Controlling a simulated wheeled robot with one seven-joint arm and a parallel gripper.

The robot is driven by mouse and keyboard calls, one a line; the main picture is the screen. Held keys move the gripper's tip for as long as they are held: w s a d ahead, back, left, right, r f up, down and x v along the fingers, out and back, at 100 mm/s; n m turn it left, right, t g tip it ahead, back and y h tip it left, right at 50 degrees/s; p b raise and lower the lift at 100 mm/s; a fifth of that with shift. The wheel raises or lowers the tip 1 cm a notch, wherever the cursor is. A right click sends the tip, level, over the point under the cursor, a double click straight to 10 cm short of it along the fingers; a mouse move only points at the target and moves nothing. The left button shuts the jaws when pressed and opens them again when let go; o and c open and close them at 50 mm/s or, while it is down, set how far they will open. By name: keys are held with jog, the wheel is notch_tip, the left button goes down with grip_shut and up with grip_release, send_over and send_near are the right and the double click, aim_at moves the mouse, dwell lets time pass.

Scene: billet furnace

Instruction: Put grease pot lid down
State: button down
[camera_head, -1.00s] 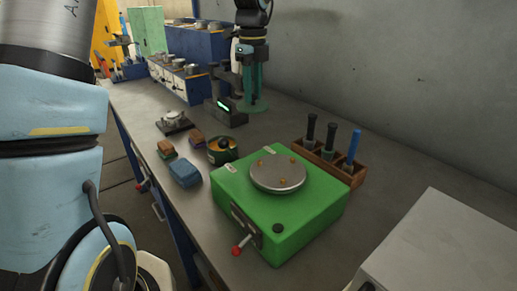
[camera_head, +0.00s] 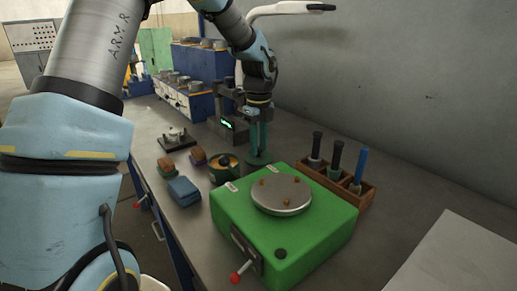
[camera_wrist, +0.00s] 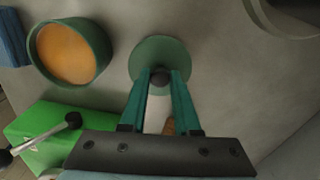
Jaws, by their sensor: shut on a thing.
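My gripper (camera_head: 258,148) reaches down behind the green box, its teal fingers closed on the dark knob of the grease pot lid. The lid is a round green disc, seen in the head view (camera_head: 258,161) and, knob between the fingertips, in the wrist view (camera_wrist: 160,50). It looks level and at or very near the bench top; I cannot tell if it touches. The grease pot (camera_head: 223,175) stands left of the lid, apart from it. In the wrist view the pot (camera_wrist: 68,52) is open, with orange grease inside.
The green box (camera_head: 300,228) with a round metal plate on top stands in front of the lid. A wooden rack (camera_head: 352,192) with several handled tools is to the right. A blue block (camera_head: 184,191) lies left of the pot. A dark instrument (camera_head: 232,125) stands behind.

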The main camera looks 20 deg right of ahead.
jog(key=shift+f, duration=0.85)
jog(key=c, duration=0.6)
grip_release()
jog(key=shift+f, duration=0.1)
jog(key=shift+c, duration=0.2)
notch_tip(320, 180, up, 12)
jog(key=b, duration=0.1)
